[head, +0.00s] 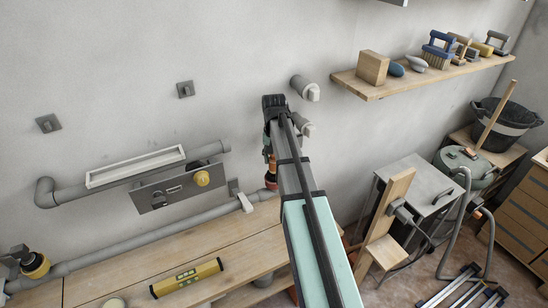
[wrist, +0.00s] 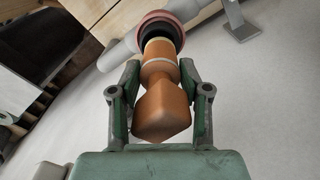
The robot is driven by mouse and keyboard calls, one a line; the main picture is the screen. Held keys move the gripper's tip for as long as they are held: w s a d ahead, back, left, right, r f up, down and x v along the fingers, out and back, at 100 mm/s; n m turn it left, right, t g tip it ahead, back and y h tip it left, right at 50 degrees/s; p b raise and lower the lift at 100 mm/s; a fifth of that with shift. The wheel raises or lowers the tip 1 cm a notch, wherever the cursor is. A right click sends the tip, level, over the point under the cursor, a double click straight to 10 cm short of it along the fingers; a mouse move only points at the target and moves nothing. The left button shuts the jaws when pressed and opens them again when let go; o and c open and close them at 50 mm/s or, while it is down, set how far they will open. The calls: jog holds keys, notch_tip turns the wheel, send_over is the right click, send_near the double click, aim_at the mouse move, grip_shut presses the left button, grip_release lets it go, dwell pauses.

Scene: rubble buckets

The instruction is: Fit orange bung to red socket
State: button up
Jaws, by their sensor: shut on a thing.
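The orange bung (wrist: 162,108) is held between the two fingers of my gripper (wrist: 159,65), which is shut on its narrow waist. The bung's wide end faces the wrist camera, and its banded far end points at the red socket (wrist: 145,22). The socket is a red ring with a black inside on a grey pipe. The bung's far end overlaps the black opening; I cannot tell how deep it sits. In the head view a bit of the bung (head: 270,158) shows beside my arm, above the red socket (head: 270,184). My arm hides most of the gripper there.
A wooden bench (head: 130,280) runs below the grey wall pipes and carries a yellow level (head: 187,278). A yellow socket (head: 37,266) is at far left. A wall panel has a yellow knob (head: 202,179). A shelf (head: 425,78) with tools is at upper right.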

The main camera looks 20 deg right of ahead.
aim_at(274, 167)
jog(key=shift+f+b, duration=0.35)
jog(key=shift+f, duration=0.75)
jog(key=shift+f, duration=0.3)
dwell(0.8)
jog(key=shift+f, duration=1.3)
jog(key=shift+f+b, duration=0.1)
jog(key=shift+b, duration=0.2)
jog(key=shift+r+p, duration=0.45)
jog(key=shift+r, duration=0.15)
jog(key=shift+p, duration=0.45)
dwell(1.1)
jog(key=shift+f, duration=0.1)
